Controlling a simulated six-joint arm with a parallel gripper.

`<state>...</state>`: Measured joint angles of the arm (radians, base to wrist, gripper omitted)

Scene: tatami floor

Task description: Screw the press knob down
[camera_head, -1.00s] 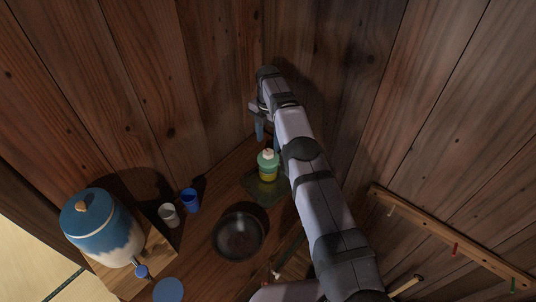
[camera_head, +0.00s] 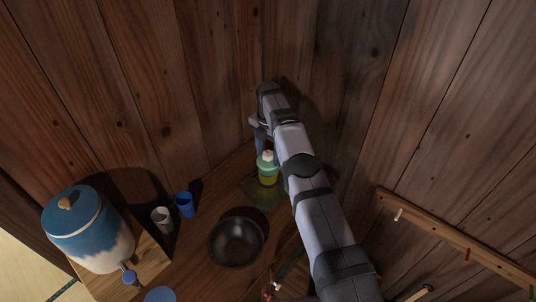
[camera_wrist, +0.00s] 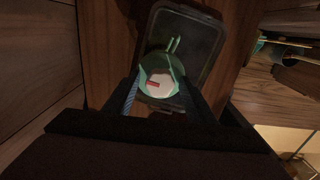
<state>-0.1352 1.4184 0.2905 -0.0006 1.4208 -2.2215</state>
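The press-knob bottle (camera_head: 268,178) is a small clear bottle with yellow-green contents, a green collar and a pale top. It stands upright on a dark green tray (camera_head: 257,193). In the wrist view its pale round press knob (camera_wrist: 159,84), with a red mark, is seen from above, with green parts around it. My gripper (camera_head: 262,147) points down at the bottle's top. In the wrist view the fingers of my gripper (camera_wrist: 160,92) are apart, one on each side of the knob. I cannot tell whether they touch it.
A black bowl (camera_head: 237,241), a blue cup (camera_head: 185,205) and a grey cup (camera_head: 162,220) stand left of the tray. A blue and white lidded dispenser (camera_head: 88,228) is at far left. Wooden walls stand close behind, and a peg rail (camera_head: 455,244) is at right.

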